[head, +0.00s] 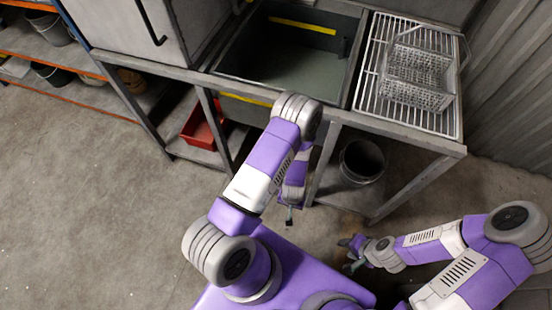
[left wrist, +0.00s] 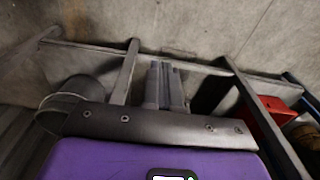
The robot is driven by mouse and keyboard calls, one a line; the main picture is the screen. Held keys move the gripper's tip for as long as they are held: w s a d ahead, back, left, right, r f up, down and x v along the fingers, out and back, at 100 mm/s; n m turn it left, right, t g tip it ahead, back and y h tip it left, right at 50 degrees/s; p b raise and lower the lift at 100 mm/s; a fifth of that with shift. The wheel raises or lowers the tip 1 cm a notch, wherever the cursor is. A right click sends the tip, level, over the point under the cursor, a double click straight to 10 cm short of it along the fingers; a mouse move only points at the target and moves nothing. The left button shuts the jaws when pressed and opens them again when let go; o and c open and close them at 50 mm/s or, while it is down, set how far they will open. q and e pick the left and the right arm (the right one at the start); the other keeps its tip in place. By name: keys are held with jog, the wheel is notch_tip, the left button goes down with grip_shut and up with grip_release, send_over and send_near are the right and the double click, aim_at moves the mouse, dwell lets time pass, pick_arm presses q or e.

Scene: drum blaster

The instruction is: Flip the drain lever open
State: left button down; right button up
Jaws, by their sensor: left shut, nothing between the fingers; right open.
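The drain lever cannot be made out in either view; my left arm hides part of the basin's front. The grey basin (head: 300,68) is set in a metal bench, with yellow strips on its walls. My left gripper (head: 289,217) points down in front of the bench, apart from it. In the left wrist view its grey fingers (left wrist: 165,85) are together with nothing between them. My right gripper (head: 350,254) is open and empty, low at the right over the floor, away from the bench.
A wire basket (head: 418,77) stands on a rack (head: 374,55) right of the basin. A bucket (head: 361,161) and a red tray (head: 203,126) sit under the bench among its legs. The floor at left is clear.

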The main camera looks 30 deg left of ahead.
pick_arm(q)
jog(key=w+a+r+m+t+y+p, duration=0.15)
jog(key=w+a+t+y+p, duration=0.3)
jog(key=w, duration=0.95)
jog(key=w+a+f+y+b, duration=0.1)
jog(key=w+a+f+b, duration=0.1)
jog(key=a+f+b, duration=0.3)
jog(key=a+f, duration=0.2)
jog(key=a, duration=0.2)
jog(key=shift+w+a+f+g, duration=0.25)
jog(key=shift+w+g, duration=0.1)
jog(key=shift+w, duration=0.05)
pick_arm(e)
jog(key=shift+r, duration=0.35)
pick_arm(q)
jog(key=shift+n, duration=0.25)
